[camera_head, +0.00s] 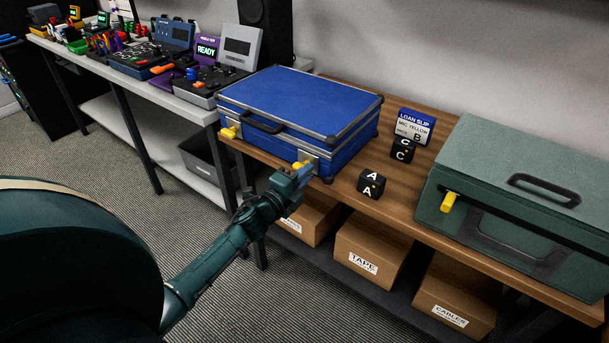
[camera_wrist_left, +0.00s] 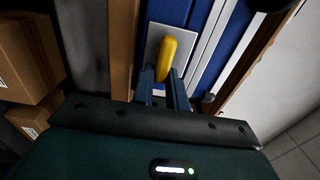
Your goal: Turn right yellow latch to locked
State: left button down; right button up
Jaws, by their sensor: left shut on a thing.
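A blue case (camera_head: 300,105) with metal edges lies closed on the wooden table, its black handle on the front. Its right yellow latch (camera_head: 300,164) sits on a silver plate at the front right corner. My left gripper (camera_head: 295,174) is at this latch and partly covers it. In the left wrist view, the yellow latch (camera_wrist_left: 168,57) stands long and slightly tilted on its plate, and the fingers (camera_wrist_left: 165,82) are shut on its near end. The case's left yellow latch (camera_head: 229,133) shows at the front left corner. My right gripper is out of view.
A green case (camera_head: 505,195) with a yellow latch (camera_head: 448,201) stands to the right. Black lettered cubes (camera_head: 371,184) and a loan slip (camera_head: 416,126) lie between the cases. Cardboard boxes (camera_head: 370,250) fill the shelf below. A bench with devices (camera_head: 205,80) is at left.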

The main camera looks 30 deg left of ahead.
pick_arm(q)
jog(key=c, duration=1.4)
grip_release()
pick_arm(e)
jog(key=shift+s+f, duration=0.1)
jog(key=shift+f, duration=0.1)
pick_arm(q)
jog(key=s+a, duration=0.1)
jog(key=s, duration=1.2)
